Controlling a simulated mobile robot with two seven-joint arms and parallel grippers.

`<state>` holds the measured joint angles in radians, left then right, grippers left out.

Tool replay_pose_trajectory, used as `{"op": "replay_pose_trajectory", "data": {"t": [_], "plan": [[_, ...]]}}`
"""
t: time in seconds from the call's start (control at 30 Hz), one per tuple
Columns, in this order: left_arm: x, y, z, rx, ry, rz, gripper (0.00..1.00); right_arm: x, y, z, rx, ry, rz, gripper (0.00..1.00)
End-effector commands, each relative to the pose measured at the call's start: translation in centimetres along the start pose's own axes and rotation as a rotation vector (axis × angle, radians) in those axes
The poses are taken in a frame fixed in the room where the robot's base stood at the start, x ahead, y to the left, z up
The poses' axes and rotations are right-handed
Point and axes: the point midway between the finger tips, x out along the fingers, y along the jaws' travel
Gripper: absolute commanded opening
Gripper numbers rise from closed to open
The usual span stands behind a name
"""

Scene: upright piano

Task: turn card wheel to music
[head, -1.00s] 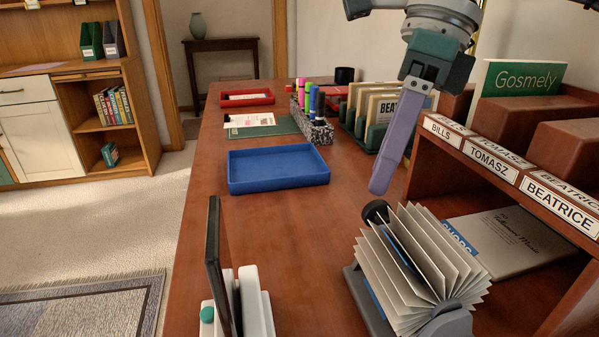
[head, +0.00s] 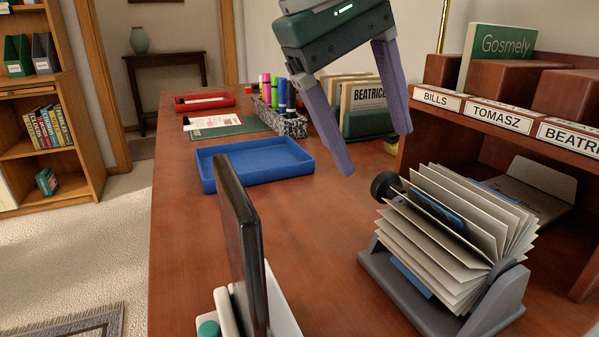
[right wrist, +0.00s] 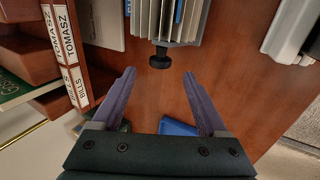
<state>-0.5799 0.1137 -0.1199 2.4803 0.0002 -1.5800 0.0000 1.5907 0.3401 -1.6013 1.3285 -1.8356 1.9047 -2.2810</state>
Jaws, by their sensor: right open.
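The card wheel (head: 455,232) stands on the desk at the lower right of the head view, its pale cards fanned out on a grey base (head: 425,308). Its black knob (head: 385,185) sticks out at the left. My right gripper (head: 376,152) is open and empty, above the desk just behind and left of the knob. In the right wrist view the knob (right wrist: 160,58) lies beyond and between the spread purple fingers (right wrist: 160,92), apart from them. The music tab on the cards cannot be read. My left gripper is not in view.
A blue tray (head: 255,162) and a speckled pen holder (head: 280,118) lie farther back. Card files (head: 362,100) stand behind the gripper. A labelled shelf (head: 490,115) is close on the right. A dark upright panel (head: 240,245) stands at the front left.

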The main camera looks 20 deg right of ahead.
Motion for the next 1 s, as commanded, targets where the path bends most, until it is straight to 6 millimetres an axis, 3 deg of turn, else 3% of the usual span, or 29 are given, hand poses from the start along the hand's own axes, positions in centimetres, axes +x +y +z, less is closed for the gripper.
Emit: {"op": "replay_pose_trajectory", "data": {"t": [0.1,0.3,0.7,1.0], "plan": [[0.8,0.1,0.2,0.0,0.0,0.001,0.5,2.7,-0.1,0.1,0.001,-0.004,-0.001,0.76],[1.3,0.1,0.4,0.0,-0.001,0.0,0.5,5.4,-0.1,0.1,0.001,-0.003,-0.001,0.76],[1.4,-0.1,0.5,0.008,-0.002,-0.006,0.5,6.2,0.0,0.0,0.002,0.0,-0.002,0.75],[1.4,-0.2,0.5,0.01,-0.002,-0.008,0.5,6.1,0.0,0.0,0.002,-0.001,-0.002,0.41]]}}
